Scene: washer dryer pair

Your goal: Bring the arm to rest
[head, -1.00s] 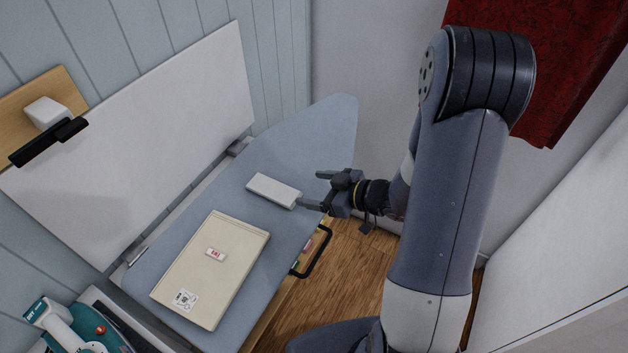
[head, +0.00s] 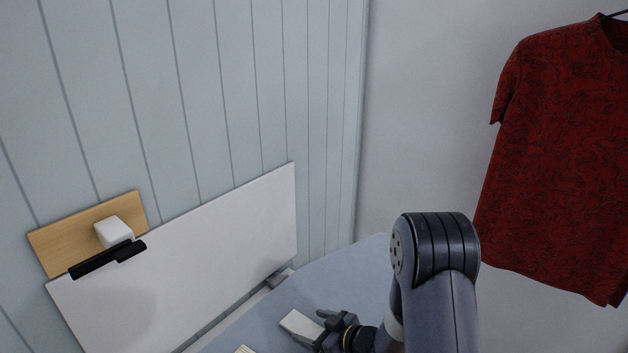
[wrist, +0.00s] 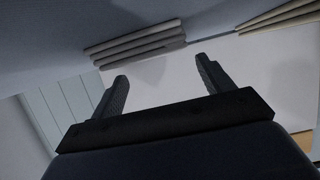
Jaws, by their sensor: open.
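My gripper (head: 313,328) is low in the head view, over the blue-grey ironing board (head: 345,275). Its jaws are open with nothing between them. A white folded slab (head: 297,321) lies on the board just left of the fingers; I cannot tell whether they touch it. In the wrist view the two fingers (wrist: 160,72) stand apart, and the layered edge of the white slab (wrist: 138,45) shows beyond them.
A cream folded piece (head: 243,350) is mostly cut off at the bottom edge. A white panel (head: 200,270) and a wooden plate (head: 60,243) with a white block are on the left wall. A red shirt (head: 560,160) hangs at the right.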

